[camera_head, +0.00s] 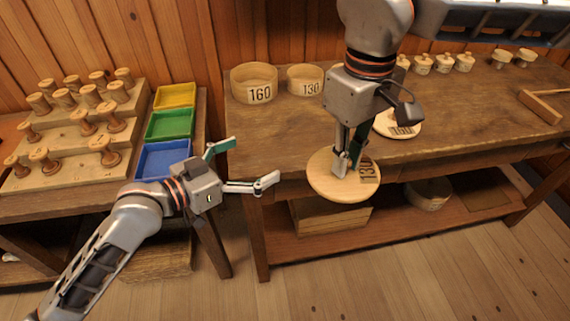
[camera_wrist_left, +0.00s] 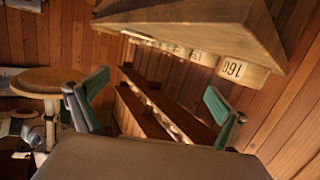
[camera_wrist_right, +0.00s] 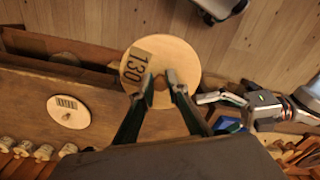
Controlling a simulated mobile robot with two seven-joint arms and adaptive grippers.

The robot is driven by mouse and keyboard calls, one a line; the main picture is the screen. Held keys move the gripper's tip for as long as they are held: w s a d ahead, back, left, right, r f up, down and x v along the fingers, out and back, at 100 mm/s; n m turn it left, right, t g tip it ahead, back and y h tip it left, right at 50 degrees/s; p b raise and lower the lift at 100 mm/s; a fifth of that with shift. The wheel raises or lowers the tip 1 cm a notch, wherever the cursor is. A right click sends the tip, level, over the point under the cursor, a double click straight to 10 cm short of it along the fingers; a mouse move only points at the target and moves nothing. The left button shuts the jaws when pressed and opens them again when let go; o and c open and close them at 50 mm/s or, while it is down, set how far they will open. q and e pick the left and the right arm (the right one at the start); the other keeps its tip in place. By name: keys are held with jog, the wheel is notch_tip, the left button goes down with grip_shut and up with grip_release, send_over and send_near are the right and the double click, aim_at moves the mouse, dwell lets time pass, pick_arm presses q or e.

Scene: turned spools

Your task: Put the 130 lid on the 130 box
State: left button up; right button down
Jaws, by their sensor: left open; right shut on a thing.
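The 130 lid (camera_head: 326,184) is a round pale wooden disc with a dark-lettered 130 label. My right gripper (camera_head: 345,168) is shut on the knob at its middle and holds it in front of the bench's front edge. The lid also shows in the right wrist view (camera_wrist_right: 185,55), with the knob between the fingertips (camera_wrist_right: 160,85). The 130 box (camera_head: 303,79) is a round, open wooden box on the bench at the back, left of my right arm. My left gripper (camera_head: 248,166) is open and empty, left of the lid and before the bench.
The 160 box (camera_head: 254,83) stands just left of the 130 box. Another labelled lid (camera_head: 398,124) lies on the bench behind my right gripper. Several small spools (camera_head: 443,64) stand at the back right. A stepped rack (camera_head: 75,135) and coloured trays (camera_head: 170,124) are at left.

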pick_arm(q)
jog(key=s+d+r+m+g+h, duration=0.3)
jog(key=s+d+r+m+g, duration=0.45)
jog(key=s+r, duration=0.3)
jog(key=shift+n+g, duration=0.25)
jog(key=x, duration=1.2)
jog(key=shift+s+d+f, duration=0.25)
jog(key=shift+d+f, duration=0.05)
jog(key=shift+d, duration=0.15)
jog(key=c, duration=0.9)
pick_arm(e)
jog(key=c, duration=1.9)
grip_release()
jog(key=shift+d, duration=0.1)
